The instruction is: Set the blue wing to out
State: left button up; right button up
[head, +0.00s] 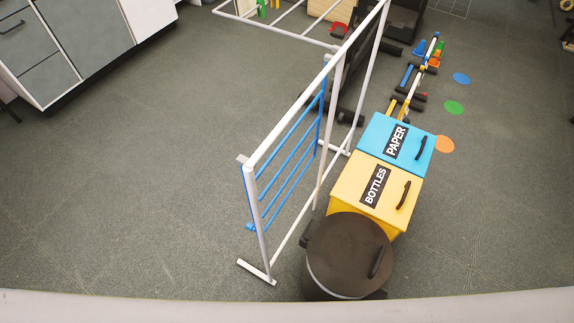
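The blue wing (291,159) is a panel of several thin blue bars on the left side of a white tube rack (292,113). It hangs down steeply, close along the side of the rack, and does not stick out level into the room. Its near lower corner is low beside the rack's near post. Neither of my grippers is in the head view.
A dark round bin (345,250), a yellow bottles box (350,195) and a blue paper box (417,148) stand right of the rack. Grey cabinets (75,35) stand at the upper left. The floor left of the rack is clear.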

aim_at(322, 93)
jog(key=i+j+z, duration=0.1)
jog(key=z, duration=0.75)
jog(key=j+z, duration=0.4)
jog(key=j, duration=0.5)
jog(key=k+j+z, duration=0.1)
jog(key=j+z, duration=0.3)
jog(key=j, duration=0.5)
